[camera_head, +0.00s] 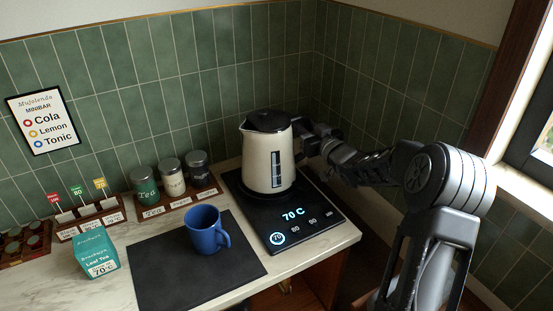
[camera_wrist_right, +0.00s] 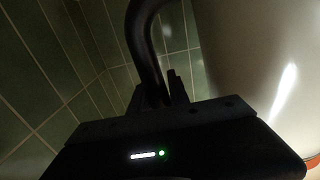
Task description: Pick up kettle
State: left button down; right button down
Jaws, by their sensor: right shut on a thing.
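The cream kettle (camera_head: 268,158) with a black lid stands upright on the black heating base (camera_head: 315,198) at the back right of the counter. I cannot tell whether it is slightly raised off the base. My right gripper (camera_head: 310,140) reaches in from the right and is shut on the kettle's black handle. In the right wrist view the dark handle (camera_wrist_right: 145,45) runs down between the fingers of the gripper (camera_wrist_right: 163,92), and the kettle's pale body (camera_wrist_right: 250,50) is on the right. The base display reads 70 C. My left gripper is not in view.
A blue mug (camera_head: 204,232) stands on a dark mat (camera_head: 165,275) left of the base. A teal tea box (camera_head: 96,252), several jars (camera_head: 172,178) on a wooden stand and small racks (camera_head: 88,216) line the back left. Green tiled walls close off the back and right.

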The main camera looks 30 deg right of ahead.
dwell(0.7)
jog(key=shift+w+r, duration=0.1)
jog(key=shift+r, duration=0.15)
jog(key=shift+r, duration=0.15)
notch_tip(320, 180, up, 10)
dwell(1.2)
dwell(0.8)
